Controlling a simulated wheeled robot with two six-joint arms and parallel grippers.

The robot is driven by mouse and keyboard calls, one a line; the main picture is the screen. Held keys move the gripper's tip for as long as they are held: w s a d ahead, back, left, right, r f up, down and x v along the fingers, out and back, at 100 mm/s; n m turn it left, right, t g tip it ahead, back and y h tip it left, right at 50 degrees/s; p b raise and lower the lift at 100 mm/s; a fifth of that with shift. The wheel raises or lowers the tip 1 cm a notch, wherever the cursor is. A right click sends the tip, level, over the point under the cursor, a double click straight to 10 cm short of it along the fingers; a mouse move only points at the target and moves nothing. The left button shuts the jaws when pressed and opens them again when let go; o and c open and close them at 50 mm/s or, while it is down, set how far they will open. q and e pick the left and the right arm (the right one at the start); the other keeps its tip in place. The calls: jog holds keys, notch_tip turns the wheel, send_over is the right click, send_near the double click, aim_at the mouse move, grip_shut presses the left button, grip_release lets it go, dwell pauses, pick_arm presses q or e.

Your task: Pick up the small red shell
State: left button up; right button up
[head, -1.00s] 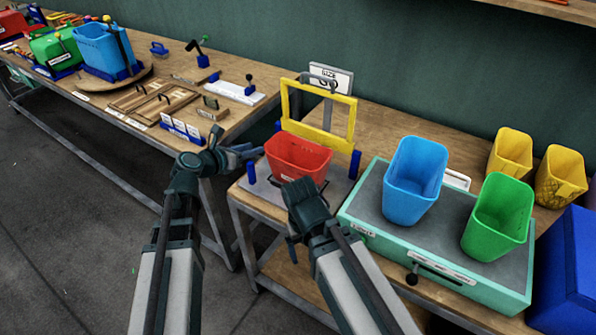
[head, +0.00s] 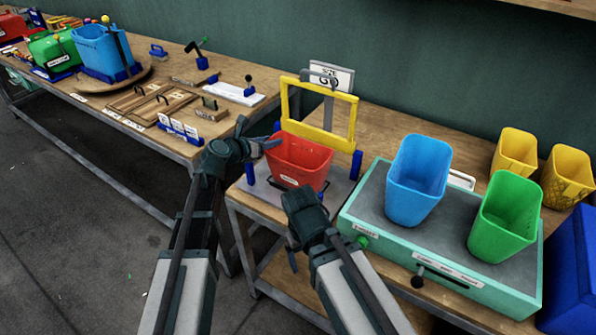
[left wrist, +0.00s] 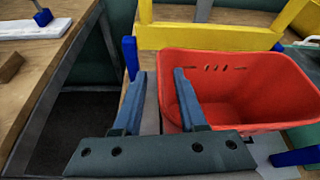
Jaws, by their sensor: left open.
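The small red shell (head: 300,162) is an open-topped red bin with a white label. It stands upright on a grey plate in front of a yellow frame. In the left wrist view the red shell (left wrist: 235,85) fills the right side. My left gripper (head: 270,140) is open at the shell's left rim. In the left wrist view its fingers (left wrist: 158,75) point forward; the right finger overlaps the shell's near left wall, the left finger is outside it. Whether they touch is unclear. My right gripper (head: 292,245) is in front of the shell, pointing down; its jaws are unclear.
A yellow frame (head: 318,131) with blue posts stands just behind the shell. A blue shell (head: 418,180) and a green shell (head: 503,217) stand on a teal-edged box at right. Yellow shells (head: 515,153) are behind. A second bench (head: 160,75) lies at left.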

pick_arm(q)
jog(key=shift+w+d+f, duration=0.2)
jog(key=shift+w, duration=0.1)
jog(key=shift+s+r, duration=0.1)
grip_shut()
dwell(1.1)
